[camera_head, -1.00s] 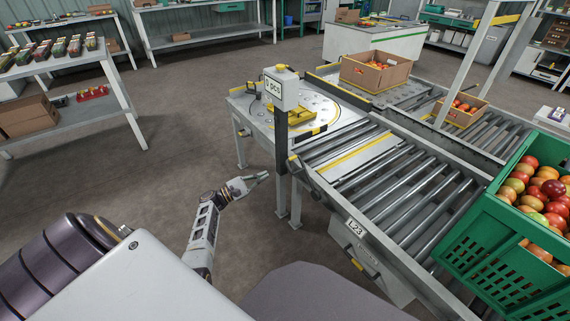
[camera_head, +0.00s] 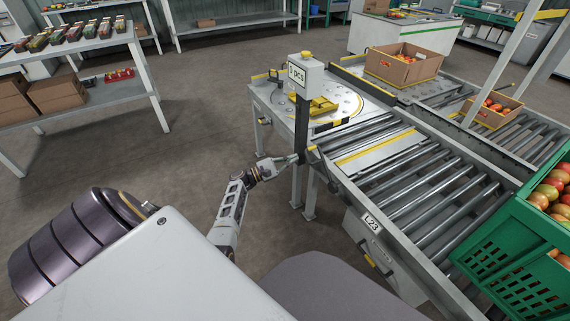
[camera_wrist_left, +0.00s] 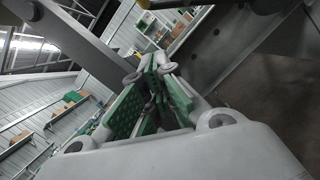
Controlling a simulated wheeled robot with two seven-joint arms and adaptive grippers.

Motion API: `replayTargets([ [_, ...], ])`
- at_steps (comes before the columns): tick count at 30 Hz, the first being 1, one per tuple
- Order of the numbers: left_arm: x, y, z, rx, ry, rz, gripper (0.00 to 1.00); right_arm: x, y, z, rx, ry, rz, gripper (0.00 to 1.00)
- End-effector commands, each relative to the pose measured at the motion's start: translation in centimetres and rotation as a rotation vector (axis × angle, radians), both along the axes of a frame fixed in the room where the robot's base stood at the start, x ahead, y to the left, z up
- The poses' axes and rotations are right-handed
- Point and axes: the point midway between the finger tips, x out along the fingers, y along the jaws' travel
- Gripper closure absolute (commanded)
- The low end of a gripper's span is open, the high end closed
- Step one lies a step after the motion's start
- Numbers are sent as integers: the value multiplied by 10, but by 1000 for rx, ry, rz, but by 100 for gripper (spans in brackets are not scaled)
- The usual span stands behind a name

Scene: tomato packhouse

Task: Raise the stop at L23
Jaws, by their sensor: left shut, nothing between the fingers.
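The L23 label (camera_head: 371,223) is on the near side rail of the roller conveyor (camera_head: 425,205). A pale plate with a yellow stripe (camera_head: 375,147) lies across the rollers near the conveyor's far end. A small yellow-tipped part (camera_head: 311,148) sits at the rail corner beside the dark post. I cannot tell whether it belongs to the stop. My left gripper (camera_head: 298,158) is shut and empty, just left of that part; contact is unclear. In the left wrist view its green-padded fingers (camera_wrist_left: 158,82) are together, with grey metal close beyond. My right gripper is out of view.
A green crate of tomatoes (camera_head: 520,245) stands on the conveyor at the right. Cardboard boxes with tomatoes (camera_head: 403,68) stand farther back. The floor left of my arm is clear.

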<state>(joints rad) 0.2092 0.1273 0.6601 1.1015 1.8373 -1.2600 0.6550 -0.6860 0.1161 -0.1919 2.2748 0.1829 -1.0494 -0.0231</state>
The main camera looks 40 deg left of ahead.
Motion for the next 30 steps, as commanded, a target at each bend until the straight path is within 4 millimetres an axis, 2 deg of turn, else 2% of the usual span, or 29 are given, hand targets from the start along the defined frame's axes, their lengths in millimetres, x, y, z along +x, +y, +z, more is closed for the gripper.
replayTargets([
  [3,14,-8,2,0,-1,-1,100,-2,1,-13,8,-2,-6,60],
  [11,40,-24,9,-1,-1,-1,100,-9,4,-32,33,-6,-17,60],
  [30,32,-42,39,0,2,0,100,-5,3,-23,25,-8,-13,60],
])
